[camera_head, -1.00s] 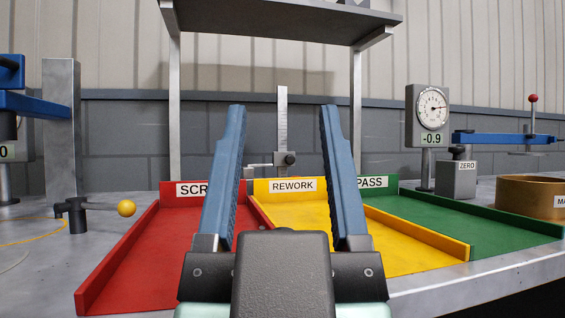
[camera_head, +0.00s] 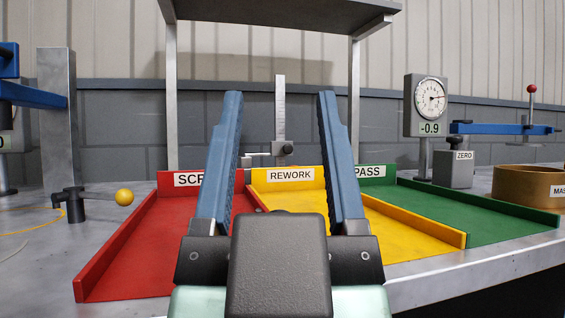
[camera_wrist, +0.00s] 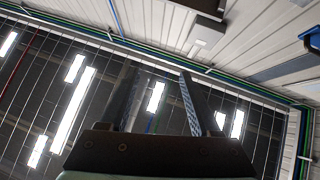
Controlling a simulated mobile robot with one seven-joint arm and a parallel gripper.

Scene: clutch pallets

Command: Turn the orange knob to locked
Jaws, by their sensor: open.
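My gripper (camera_head: 280,94) is in the middle of the head view, with its two blue fingers wide apart and nothing between them. It points up and stands in front of the bench. A yellow-orange ball knob (camera_head: 124,197) sits on the end of a short dark lever (camera_head: 76,205) on the bench at the left, well left of my gripper and apart from it. No locked mark is readable near it. In the wrist view my gripper (camera_wrist: 158,70) is open against the ceiling and its lights; no knob shows there.
Red (camera_head: 130,260), yellow (camera_head: 400,238) and green (camera_head: 470,222) trays lie on the bench behind my gripper. A dial gauge (camera_head: 425,106), a ZERO block (camera_head: 454,168) and a brown ring (camera_head: 525,185) stand at the right. A dark shelf (camera_head: 280,20) hangs above; a grey post (camera_head: 58,120) stands left.

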